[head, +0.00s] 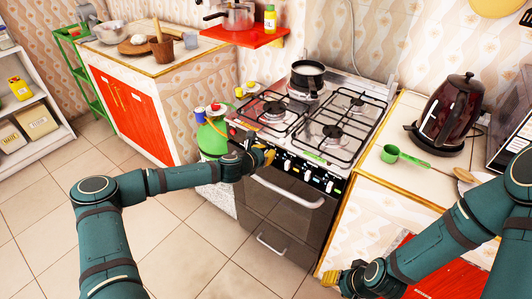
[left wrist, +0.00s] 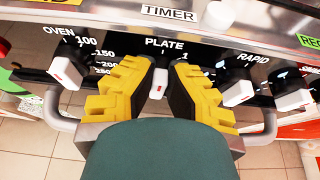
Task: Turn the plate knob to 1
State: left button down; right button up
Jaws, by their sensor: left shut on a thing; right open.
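The plate knob (left wrist: 158,82) is a white knob with a red mark, under the PLATE label on the stove's dark front panel. A "1" is printed just right of it. Its white bar points down in the left wrist view. My left gripper (left wrist: 157,78) has its yellow fingers on both sides of the knob, shut on it. In the head view the left gripper (head: 262,157) is at the left part of the panel and hides the knob. My right gripper (head: 347,279) is open and empty, low in front of the white counter.
The oven knob (left wrist: 64,70) is left of the plate knob and the rapid knob (left wrist: 238,90) is right of it. A pot (head: 307,76) stands on the stove (head: 325,130). A kettle (head: 448,112) and green scoop (head: 403,157) are on the right counter.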

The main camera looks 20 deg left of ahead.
pick_arm(q)
jog(key=m+y, duration=0.1)
jog(key=m+b, duration=0.1)
jog(key=shift+d+f+m+t+y, duration=0.15)
jog(key=shift+d+m+t+y, duration=0.15)
jog(key=shift+y, duration=0.1)
jog(key=m+t+y, duration=0.1)
jog(key=m, duration=0.2)
jog(key=shift+s+d+y, duration=0.1)
jog(key=shift+y, duration=0.3)
jog(key=shift+m+t, duration=0.3)
jog(key=c, duration=1)
grip_release()
jog(key=o, duration=0.4)
jog(key=shift+f, duration=0.2)
jog(key=shift+r, duration=0.1)
